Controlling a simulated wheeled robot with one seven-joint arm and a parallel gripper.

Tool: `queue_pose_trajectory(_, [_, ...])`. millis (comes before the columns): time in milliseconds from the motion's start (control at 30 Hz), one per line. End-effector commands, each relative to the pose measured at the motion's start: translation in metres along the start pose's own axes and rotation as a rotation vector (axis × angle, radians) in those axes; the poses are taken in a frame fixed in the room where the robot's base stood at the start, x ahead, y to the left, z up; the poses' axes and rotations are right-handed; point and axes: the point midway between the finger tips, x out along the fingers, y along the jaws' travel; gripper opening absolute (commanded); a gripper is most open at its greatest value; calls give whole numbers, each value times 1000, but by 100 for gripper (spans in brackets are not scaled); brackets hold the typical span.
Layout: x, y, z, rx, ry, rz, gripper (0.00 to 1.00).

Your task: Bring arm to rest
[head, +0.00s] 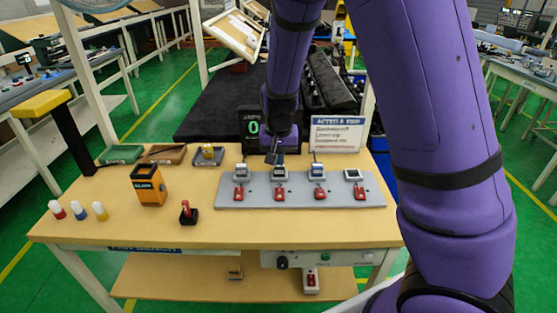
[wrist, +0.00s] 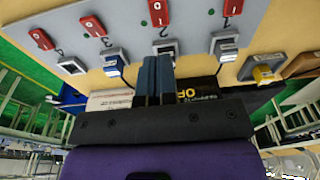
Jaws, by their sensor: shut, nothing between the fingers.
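My purple arm reaches from the right over the wooden workbench (head: 150,225). My gripper (head: 274,158) is shut and empty. It hangs above the back edge of the grey panel (head: 262,194), close to the second clip station from the left. In the wrist view the fingers of my gripper (wrist: 158,62) lie side by side, pointing at the panel (wrist: 130,25). The panel carries a row of several small clip stations, each with a red tag (head: 239,193). I cannot tell whether the fingers touch a station.
A dark display with a green digit (head: 252,127) and a white sign (head: 337,134) stand behind the panel. An orange box (head: 149,185), a red-and-black item (head: 188,212), small trays (head: 121,154) and several capped bottles (head: 79,210) occupy the left. The bench's front strip is clear.

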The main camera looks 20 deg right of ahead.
Motion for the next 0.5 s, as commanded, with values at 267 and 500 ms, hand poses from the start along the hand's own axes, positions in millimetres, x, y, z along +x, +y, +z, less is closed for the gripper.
queue_pose_trajectory(267, [0,0,0,0,0,0,0])
queue_pose_trajectory(500, [-23,5,5,-10,-4,-42,0])
